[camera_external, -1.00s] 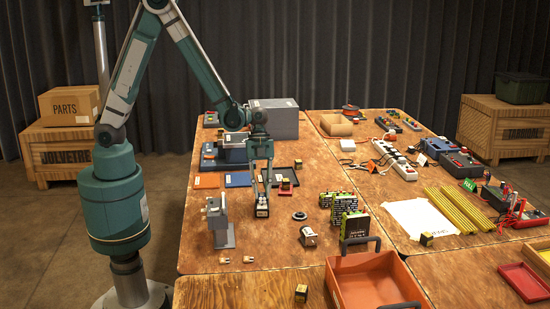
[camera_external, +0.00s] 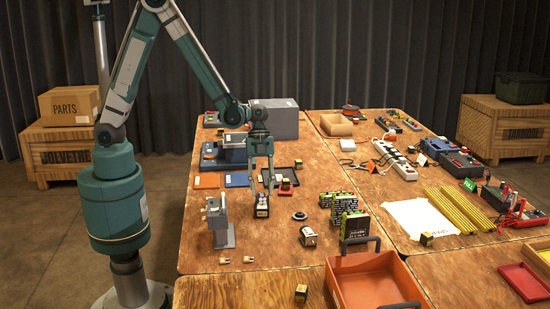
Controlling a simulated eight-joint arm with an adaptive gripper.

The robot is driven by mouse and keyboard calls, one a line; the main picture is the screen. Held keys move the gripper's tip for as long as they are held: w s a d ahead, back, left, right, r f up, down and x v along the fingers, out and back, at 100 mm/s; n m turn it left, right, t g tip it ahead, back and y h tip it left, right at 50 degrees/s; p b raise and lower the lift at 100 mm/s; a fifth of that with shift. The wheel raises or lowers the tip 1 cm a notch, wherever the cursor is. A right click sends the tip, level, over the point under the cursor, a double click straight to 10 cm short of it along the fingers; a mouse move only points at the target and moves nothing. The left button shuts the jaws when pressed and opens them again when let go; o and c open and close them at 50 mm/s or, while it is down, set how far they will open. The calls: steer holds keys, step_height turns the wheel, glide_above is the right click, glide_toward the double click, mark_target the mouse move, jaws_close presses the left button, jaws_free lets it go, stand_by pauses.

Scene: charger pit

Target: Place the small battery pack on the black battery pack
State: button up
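A small dark block with a pale top (camera_external: 262,208) stands on the brown table, below and between the fingers of my gripper (camera_external: 263,192). It looks like a dark pack with a lighter piece on top, but it is too small to tell the two battery packs apart. The fingers point down and stand apart, one on each side above the block. I see no clear contact with it. Several black packs with green-yellow edges (camera_external: 355,226) stand to the right on the same table.
A grey stand (camera_external: 221,226) is close on the left. A dark ring (camera_external: 299,216) and a small white-and-dark block (camera_external: 308,236) lie to the right. A black tray (camera_external: 288,176) is behind. An orange bin (camera_external: 375,283) stands at the front right. Bare table lies in front of the block.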

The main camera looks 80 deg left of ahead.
steer(key=p+v, duration=0.2)
steer(key=v, duration=0.8)
steer(key=shift+a+r, duration=0.25)
steer(key=shift+r, duration=0.1)
stand_by(0.3)
steer(key=s+a+r+n+t+y, duration=0.1)
steer(key=s+a+r+n+t, duration=0.1)
steer(key=s+a+r+n, duration=0.2)
steer(key=s+a+r+n+t+y, duration=0.2)
steer(key=s+a+r+n, duration=0.1)
steer(key=s+r+n, duration=0.5)
steer(key=s+a+r+n+t+y, duration=0.1)
steer(key=s+a+r+n+t, duration=0.2)
steer(key=s+r+n, duration=0.3)
steer(key=shift+s+a+r, duration=0.25)
steer(key=shift+s+a, duration=0.65)
steer(key=shift+s, duration=0.7)
stand_by(0.6)
